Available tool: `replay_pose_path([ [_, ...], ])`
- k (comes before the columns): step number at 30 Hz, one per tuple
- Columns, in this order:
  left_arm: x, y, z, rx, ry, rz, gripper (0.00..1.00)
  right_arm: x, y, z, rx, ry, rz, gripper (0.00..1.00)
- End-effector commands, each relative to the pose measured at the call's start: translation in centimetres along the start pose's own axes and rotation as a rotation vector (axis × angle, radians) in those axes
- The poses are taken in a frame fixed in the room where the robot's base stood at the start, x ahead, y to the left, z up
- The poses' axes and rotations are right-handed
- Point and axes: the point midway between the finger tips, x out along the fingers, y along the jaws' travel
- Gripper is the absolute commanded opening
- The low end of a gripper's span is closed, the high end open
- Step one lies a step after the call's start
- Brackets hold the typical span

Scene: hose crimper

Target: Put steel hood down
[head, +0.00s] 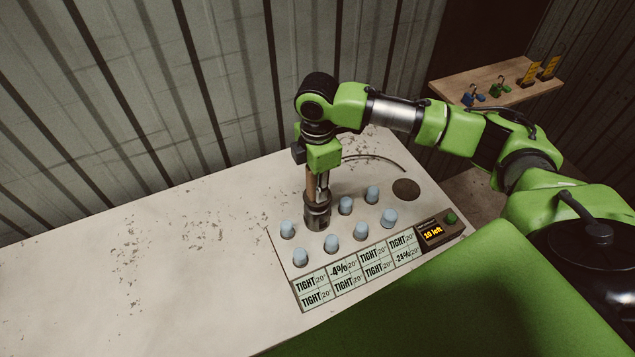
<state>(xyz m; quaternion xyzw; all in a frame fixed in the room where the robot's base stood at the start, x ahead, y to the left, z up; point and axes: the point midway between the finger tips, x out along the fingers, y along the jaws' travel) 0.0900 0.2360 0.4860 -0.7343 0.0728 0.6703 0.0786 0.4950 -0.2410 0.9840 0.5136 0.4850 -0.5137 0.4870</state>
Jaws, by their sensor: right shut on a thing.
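The steel hood (317,214) is a dark metal cylinder below my right gripper (315,188). My right gripper points straight down and is shut on it. The hood stands upright in the back row of pale blue caps, between the leftmost cap (287,229) and another cap (345,206). It covers that spot, so I cannot see what is beneath it. I cannot tell whether its lower rim touches the table. My left gripper is not in view.
The pale worn table (150,262) has free room at left. Several caps stand close around the hood. A label panel (357,272) and a small display reading "10 left" (432,235) lie in front. A round hole (406,189) and a thin curved hose (375,157) are at right.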

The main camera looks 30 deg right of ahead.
Motion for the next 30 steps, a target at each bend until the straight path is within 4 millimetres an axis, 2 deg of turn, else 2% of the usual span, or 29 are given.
replay_pose_path([
  [8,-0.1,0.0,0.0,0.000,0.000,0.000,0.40,0.2,0.0,-0.1,0.000,0.002,0.001,0.00],
  [9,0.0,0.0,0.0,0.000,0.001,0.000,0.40,0.3,0.0,0.0,0.000,0.001,-0.001,0.28],
  [10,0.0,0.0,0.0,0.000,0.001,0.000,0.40,0.3,0.0,0.0,0.000,0.001,-0.001,0.36],
  [11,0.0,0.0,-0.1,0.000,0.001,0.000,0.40,0.3,0.0,0.0,0.000,0.001,-0.001,0.37],
  [23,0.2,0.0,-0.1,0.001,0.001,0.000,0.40,-0.2,0.1,0.0,0.001,0.000,0.002,0.37],
  [26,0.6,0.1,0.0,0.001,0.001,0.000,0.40,-1.4,0.1,0.0,0.001,0.002,0.003,0.37],
  [30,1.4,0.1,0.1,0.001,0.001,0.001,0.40,-4.2,0.2,-0.1,0.000,0.002,0.006,0.37],
])
